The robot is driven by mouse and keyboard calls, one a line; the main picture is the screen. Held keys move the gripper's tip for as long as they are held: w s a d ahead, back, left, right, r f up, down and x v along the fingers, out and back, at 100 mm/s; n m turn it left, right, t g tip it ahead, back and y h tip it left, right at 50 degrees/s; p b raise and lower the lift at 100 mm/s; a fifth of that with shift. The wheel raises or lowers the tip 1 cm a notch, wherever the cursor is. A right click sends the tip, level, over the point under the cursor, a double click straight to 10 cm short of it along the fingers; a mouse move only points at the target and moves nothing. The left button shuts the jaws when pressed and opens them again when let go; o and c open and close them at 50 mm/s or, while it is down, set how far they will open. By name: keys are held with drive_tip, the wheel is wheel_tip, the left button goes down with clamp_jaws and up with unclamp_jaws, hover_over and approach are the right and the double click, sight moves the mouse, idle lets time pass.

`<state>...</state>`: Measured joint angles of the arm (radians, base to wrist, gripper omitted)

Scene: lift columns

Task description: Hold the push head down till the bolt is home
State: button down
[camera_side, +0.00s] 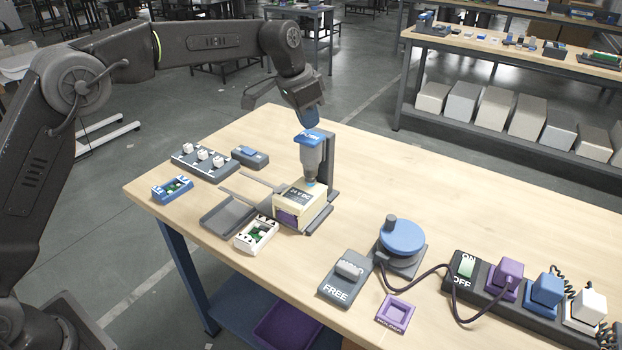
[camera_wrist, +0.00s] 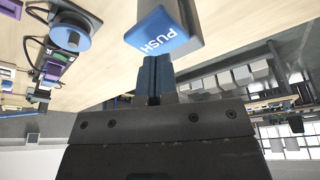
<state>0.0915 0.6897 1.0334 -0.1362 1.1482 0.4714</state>
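The push head (camera_side: 314,138), a blue cap marked PUSH on a grey cylinder, stands upright on a dark post; it also shows in the wrist view (camera_wrist: 165,38). Its tip points down at a cream box (camera_side: 300,203) marked 24 V DC with a purple side. My gripper (camera_side: 307,124) is just above the push head, pointing down. In the wrist view its two blue fingers (camera_wrist: 155,76) are together with nothing between them, their tips at the cap's edge. I cannot tell whether they touch it. No bolt can be made out; the tool covers that spot.
A HOLD/FREE switch (camera_side: 346,280), a blue round knob (camera_side: 402,237) and a power strip (camera_side: 512,302) with cables stand at right.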

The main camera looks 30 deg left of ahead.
sight(308, 136)
drive_tip(key=shift+f, duration=2.35)
idle(2.9)
drive_tip(key=shift+r, duration=4.2)
drive_tip(key=s+a+r+n+t, duration=0.15)
drive_tip(key=s+r, duration=0.25)
drive_tip(key=s, duration=0.5)
drive_tip(key=s+a+r+n, duration=0.2)
drive_tip(key=s+a+r, duration=0.1)
drive_tip(key=s, duration=0.6)
drive_tip(key=s+a+f, duration=0.1)
drive_tip(key=s+f, duration=0.1)
drive_tip(key=s, duration=0.4)
drive_tip(key=s+a+f+n+y, duration=0.1)
drive_tip(key=s+f, duration=0.2)
drive_tip(key=s, duration=0.4)
drive_tip(key=s+a+f+n+t, duration=0.1)
drive_tip(key=s+f, duration=0.2)
drive_tip(key=s, duration=0.4)
drive_tip(key=shift+f+y, duration=0.25)
drive_tip(key=shift+y, duration=0.05)
